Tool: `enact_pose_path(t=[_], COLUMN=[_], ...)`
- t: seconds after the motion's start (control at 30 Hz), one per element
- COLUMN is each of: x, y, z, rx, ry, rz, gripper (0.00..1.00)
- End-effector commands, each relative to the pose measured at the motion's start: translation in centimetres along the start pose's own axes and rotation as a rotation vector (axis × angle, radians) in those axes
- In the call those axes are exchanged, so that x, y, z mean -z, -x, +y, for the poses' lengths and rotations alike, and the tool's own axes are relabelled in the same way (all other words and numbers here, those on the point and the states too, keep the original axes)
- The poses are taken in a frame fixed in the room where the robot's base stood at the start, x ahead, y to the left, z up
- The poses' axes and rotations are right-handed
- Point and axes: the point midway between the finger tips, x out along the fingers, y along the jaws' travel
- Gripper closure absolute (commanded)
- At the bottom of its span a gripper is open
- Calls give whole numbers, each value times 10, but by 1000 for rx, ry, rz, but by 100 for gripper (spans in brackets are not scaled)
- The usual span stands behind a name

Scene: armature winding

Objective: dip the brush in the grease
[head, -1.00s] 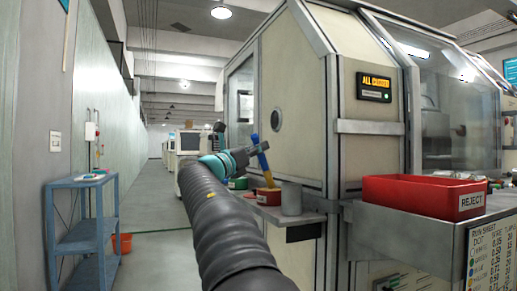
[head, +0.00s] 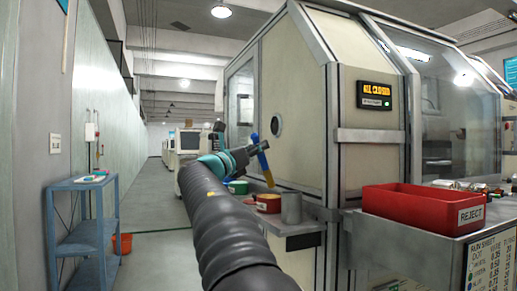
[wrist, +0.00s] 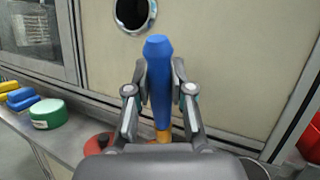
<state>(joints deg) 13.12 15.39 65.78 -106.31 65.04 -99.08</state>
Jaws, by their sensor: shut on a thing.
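My gripper (head: 254,152) is shut on the brush (head: 263,160), around its blue handle. The brush is nearly upright, with its yellow-orange lower part (head: 268,179) pointing down. In the wrist view the blue handle (wrist: 158,80) stands between the two fingers (wrist: 159,92). A red tin (head: 268,204) with a tan top stands on the small shelf; I cannot tell for sure that it holds the grease. The brush's lower end appears just above it in the head view. In the wrist view the red tin (wrist: 97,146) is partly hidden by my gripper.
A green tin (head: 238,188) stands left of the red tin, and a grey cup (head: 291,208) right of it. The machine's cream wall (head: 300,130) rises close behind. A red REJECT bin (head: 420,205) is to the right. A blue rack (head: 82,225) stands left across the aisle.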

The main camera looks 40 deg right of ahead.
Motion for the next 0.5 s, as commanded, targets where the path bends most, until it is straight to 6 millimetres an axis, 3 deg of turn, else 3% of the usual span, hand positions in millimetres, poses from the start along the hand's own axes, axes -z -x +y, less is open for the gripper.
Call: enact_pose_path(t=[0.5], x=[-33], y=[-11], z=[-5], rx=[0], ry=[-2], rz=[-1], gripper=[100])
